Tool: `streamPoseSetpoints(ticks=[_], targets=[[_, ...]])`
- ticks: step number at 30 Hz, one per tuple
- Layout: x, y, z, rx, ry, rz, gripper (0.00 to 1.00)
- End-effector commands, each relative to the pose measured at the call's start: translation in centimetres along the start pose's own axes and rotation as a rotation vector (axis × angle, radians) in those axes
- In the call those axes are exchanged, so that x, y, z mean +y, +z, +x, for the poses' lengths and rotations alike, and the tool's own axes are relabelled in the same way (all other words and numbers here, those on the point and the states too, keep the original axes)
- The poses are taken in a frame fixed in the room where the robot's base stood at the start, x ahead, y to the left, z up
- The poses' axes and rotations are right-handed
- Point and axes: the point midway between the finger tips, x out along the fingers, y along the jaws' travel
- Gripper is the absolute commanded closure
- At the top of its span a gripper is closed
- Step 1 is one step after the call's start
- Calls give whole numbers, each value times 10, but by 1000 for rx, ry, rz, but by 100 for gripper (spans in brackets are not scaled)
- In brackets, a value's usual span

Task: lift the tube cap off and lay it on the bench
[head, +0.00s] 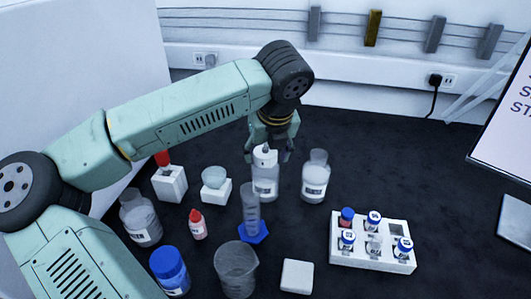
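My gripper (268,153) points down at the back of the bench, above or behind a white-topped wash bottle (265,185). Its fingers look spread to either side of the bottle's white top; I cannot tell whether they touch it. A red cap (162,158) shows above a white block (170,184) at the left, partly behind my arm; the tube under it is hidden. Which of these is the tube cap is not clear. The dark bench (440,180) lies beneath.
A clear bottle (315,180) stands right of my gripper. A graduated cylinder (251,210), beaker (236,270), blue-capped jar (169,272), red-capped dropper bottle (198,226) and white square (297,276) stand in front. The bench's back right is clear.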

Motion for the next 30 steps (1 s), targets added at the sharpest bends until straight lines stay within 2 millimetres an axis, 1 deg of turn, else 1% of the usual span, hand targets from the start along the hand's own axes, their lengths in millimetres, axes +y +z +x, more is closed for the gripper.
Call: streamPoseSetpoints(ticks=[2,17,26,30], targets=[[0,0,0,0,0,0,51],[0,0,0,0,0,0,84],[0,1,-2,-1,0,-1,84],[0,5,-10,-3,2,-1,84]])
